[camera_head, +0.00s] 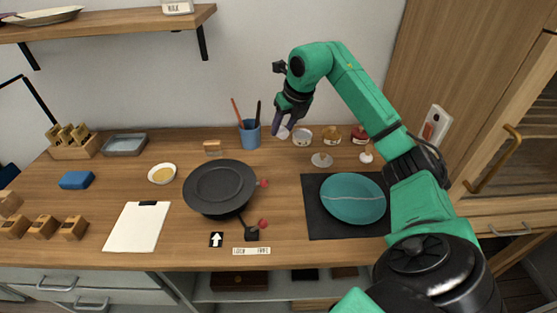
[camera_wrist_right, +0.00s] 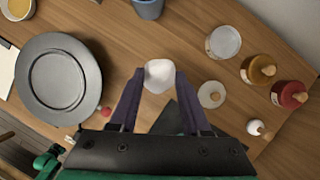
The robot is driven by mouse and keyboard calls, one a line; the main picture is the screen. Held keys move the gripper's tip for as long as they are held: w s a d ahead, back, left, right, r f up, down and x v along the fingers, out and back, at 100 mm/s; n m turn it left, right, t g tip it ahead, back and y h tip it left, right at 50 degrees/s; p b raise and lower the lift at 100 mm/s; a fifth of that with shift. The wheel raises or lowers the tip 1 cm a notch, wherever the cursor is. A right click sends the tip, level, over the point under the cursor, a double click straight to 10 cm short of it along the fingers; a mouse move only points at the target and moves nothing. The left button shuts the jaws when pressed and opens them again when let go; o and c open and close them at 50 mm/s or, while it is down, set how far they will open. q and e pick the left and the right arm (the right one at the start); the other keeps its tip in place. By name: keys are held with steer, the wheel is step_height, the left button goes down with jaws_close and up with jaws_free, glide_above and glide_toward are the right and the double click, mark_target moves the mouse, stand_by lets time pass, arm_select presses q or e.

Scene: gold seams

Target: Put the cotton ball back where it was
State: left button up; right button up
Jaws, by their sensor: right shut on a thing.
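The white cotton ball (camera_wrist_right: 159,75) is held between the fingertips of my right gripper (camera_wrist_right: 158,84). In the head view my right gripper (camera_head: 287,120) is above the back of the counter, beside the blue cup, with the cotton ball (camera_head: 283,132) at its tips. A pale jar (camera_head: 302,137) stands just right of the gripper, also seen in the wrist view (camera_wrist_right: 224,42); its top looks open, its contents unclear. A round lid with a wooden knob (camera_head: 322,160) lies in front of it, also in the wrist view (camera_wrist_right: 211,94). My left gripper is not in view.
A mustard jar (camera_head: 332,135) and a red jar (camera_head: 359,134) stand right of the pale jar. The blue cup (camera_head: 250,134) holds utensils. A small white round object (camera_head: 366,157), dark pan (camera_head: 219,187) and teal plate (camera_head: 352,199) are nearer.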

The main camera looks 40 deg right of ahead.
step_height(320, 180, down, 11)
steer(key=shift+w+d+f+p, duration=0.1)
steer(key=shift+w+p, duration=0.05)
steer(key=shift+p, duration=0.2)
steer(key=shift+w+d+f, duration=0.1)
steer(key=o, duration=0.8)
steer(key=shift+f, duration=0.15)
steer(key=o, duration=0.4)
